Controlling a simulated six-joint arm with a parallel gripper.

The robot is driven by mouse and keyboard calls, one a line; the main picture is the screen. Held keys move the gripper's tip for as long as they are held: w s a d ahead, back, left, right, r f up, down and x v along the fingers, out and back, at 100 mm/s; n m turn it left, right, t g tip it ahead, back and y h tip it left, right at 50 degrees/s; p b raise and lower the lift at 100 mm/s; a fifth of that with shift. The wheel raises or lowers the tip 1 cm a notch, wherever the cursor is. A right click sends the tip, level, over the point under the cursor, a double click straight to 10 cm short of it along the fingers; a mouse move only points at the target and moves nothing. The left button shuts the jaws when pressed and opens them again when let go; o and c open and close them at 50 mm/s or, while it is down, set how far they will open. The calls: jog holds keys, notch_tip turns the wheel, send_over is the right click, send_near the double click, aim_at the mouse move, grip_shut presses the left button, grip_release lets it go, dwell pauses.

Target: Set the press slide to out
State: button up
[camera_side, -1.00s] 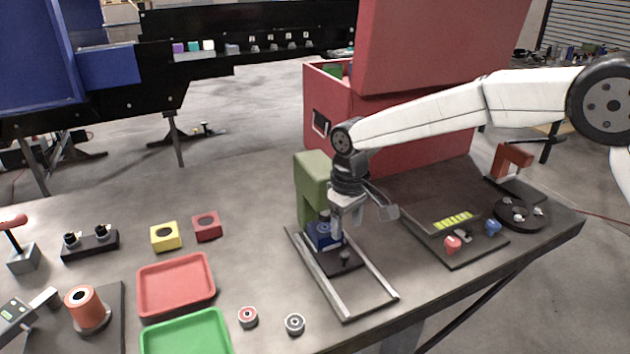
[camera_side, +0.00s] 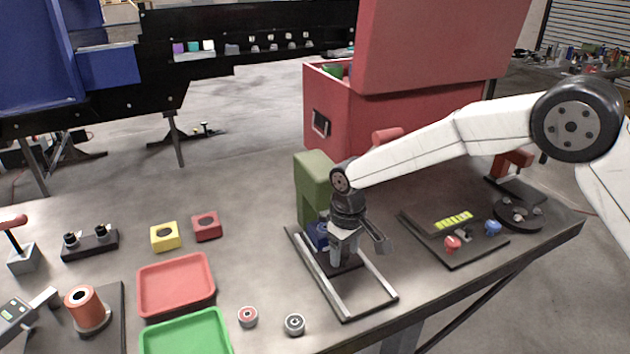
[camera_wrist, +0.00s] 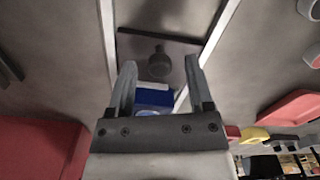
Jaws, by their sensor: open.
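The green press (camera_side: 315,185) stands at the back of two pale rails (camera_side: 377,276) on the table. Its dark slide plate (camera_wrist: 183,46) sits at the press end of the rails, with bare rail in front of it. A dark round knob (camera_wrist: 159,66) stands on the plate. A blue block (camera_side: 317,236) is beside the knob under the press, and it also shows in the wrist view (camera_wrist: 152,97). My gripper (camera_side: 343,259) is open above the slide. In the wrist view my fingertips (camera_wrist: 158,67) appear either side of the knob; contact is unclear.
A red tray (camera_side: 176,285) and a green tray (camera_side: 187,333) lie to the left. Two small round parts (camera_side: 247,316) sit near the front edge. A dark panel (camera_side: 453,240) with red and blue knobs is to the right. A large red box (camera_side: 345,120) stands behind.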

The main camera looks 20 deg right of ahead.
grip_shut()
dwell(1.3)
